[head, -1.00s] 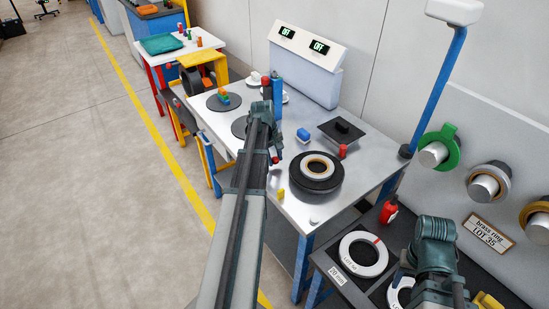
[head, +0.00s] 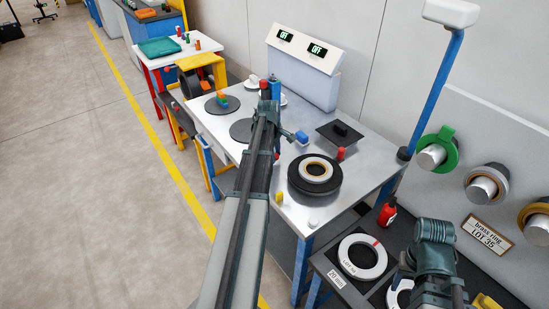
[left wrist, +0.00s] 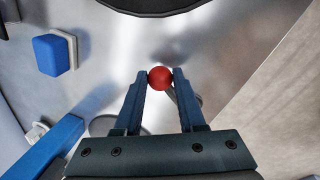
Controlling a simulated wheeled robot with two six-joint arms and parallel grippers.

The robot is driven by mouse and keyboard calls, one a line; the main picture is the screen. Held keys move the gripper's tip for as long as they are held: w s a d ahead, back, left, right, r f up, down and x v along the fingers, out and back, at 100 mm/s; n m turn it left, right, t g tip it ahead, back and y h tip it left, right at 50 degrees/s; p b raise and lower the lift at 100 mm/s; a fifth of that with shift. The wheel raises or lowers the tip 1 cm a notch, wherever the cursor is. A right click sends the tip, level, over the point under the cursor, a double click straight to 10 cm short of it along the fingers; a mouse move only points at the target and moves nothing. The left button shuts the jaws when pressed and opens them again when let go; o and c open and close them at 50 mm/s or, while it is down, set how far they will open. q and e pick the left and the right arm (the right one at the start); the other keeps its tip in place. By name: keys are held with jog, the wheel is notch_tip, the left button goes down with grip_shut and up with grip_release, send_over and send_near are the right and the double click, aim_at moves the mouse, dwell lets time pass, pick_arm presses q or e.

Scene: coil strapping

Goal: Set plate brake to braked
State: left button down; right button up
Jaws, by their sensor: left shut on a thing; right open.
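The brake lever's red ball knob (left wrist: 161,78) sits between the fingertips of my left gripper (left wrist: 160,76), which is shut on it. A short grey rod (left wrist: 186,97) shows beside the knob in the left wrist view. In the head view the forearm of my left arm largely hides the lever. The dark round plate (head: 304,185) is on the metal table to the right of my left arm, with a pale and brass ring (head: 316,170) on top. Its dark edge also shows at the top of the left wrist view (left wrist: 150,8). My right gripper (head: 402,275) is open over the dark side table, partly hidden.
A blue block (head: 302,138) and a red peg (head: 341,153) stand behind the plate; a yellow block (head: 279,198) is at its left. The control box (head: 305,62) reads OFF twice. The side table holds a white ring (head: 345,262).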

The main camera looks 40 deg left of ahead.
pick_arm(q)
jog(key=n, duration=0.1)
jog(key=w+a+n, duration=0.1)
jog(key=n, duration=0.1)
jog(key=shift+w+a, duration=0.2)
jog(key=shift+a, duration=0.05)
jog(key=n, duration=0.1)
jog(key=w+a+n, duration=0.1)
jog(key=shift+a+n+y, duration=0.25)
jog(key=shift+n+y, duration=0.05)
jog(key=shift+y, duration=0.1)
jog(key=shift+w+a+n+g, duration=0.1)
jog(key=shift+a+n+g, duration=0.1)
jog(key=shift+a+n, duration=0.3)
jog(key=shift+w+a+n+g, duration=0.1)
jog(key=shift+a+n+g, duration=0.1)
jog(key=shift+n, duration=0.5)
jog(key=shift+a+n+y, duration=0.4)
jog(key=shift+a+n, duration=0.35)
jog(key=shift+n, duration=0.45)
jog(key=shift+a, duration=0.1)
jog(key=c, duration=0.5)
grip_release()
jog(key=shift+r, duration=0.1)
